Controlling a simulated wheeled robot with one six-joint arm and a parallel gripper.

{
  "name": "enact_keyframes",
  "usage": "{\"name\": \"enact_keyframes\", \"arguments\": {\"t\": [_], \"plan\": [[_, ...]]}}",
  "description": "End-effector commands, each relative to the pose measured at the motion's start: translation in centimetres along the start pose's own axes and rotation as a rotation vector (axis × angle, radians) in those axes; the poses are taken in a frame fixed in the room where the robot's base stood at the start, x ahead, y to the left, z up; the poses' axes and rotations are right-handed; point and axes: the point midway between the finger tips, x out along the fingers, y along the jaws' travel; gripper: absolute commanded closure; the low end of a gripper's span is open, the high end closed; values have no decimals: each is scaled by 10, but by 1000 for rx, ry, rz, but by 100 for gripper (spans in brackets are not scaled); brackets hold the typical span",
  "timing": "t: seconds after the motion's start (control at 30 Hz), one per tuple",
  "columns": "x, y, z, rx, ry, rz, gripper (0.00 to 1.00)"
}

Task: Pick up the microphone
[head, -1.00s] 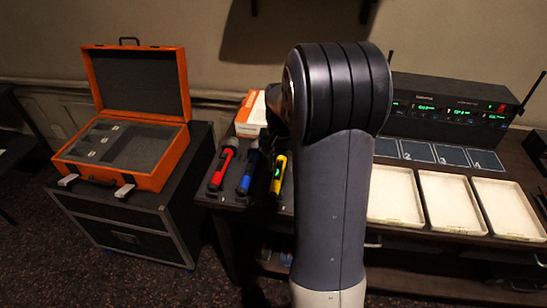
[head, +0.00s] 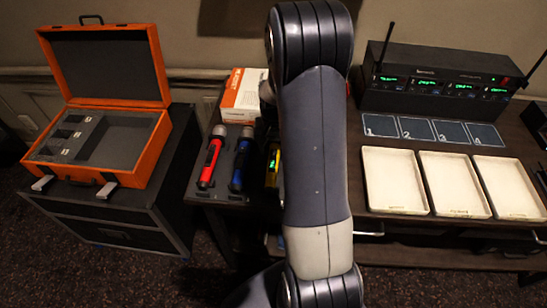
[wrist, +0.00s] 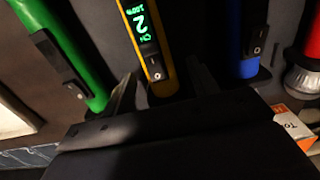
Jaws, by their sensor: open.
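Several handheld microphones lie side by side. In the wrist view a yellow microphone (wrist: 150,45) with a lit green display reading 2 lies between the two fingers of my gripper (wrist: 163,80). The fingers are open, one on each side of it; I cannot tell whether they touch it. A green microphone (wrist: 60,45) is to the left; a blue one (wrist: 252,40) and a red one (wrist: 312,45) are to the right. In the head view the red (head: 210,162) and blue (head: 239,168) microphones show whole, the yellow one (head: 272,170) only partly, and my arm hides my gripper.
An orange case (head: 152,160) with grey foam stands open on a black cabinet at left. A white and orange box (head: 240,97) is behind the microphones. At right are a receiver rack (head: 440,82) with antennas, numbered squares (head: 417,129) and three empty white trays (head: 393,182).

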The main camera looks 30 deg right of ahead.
Motion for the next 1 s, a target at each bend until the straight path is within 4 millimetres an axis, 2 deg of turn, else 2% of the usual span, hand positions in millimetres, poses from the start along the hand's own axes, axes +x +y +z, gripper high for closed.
{"name": "enact_keyframes", "arguments": {"t": [0.13, 0.4, 1.0], "plan": [[13, 0, 0, 0, -1, 0, 44], [14, 0, 0, 0, 1, 0, 45], [14, 0, 0, 0, 1, 0, 94]]}}
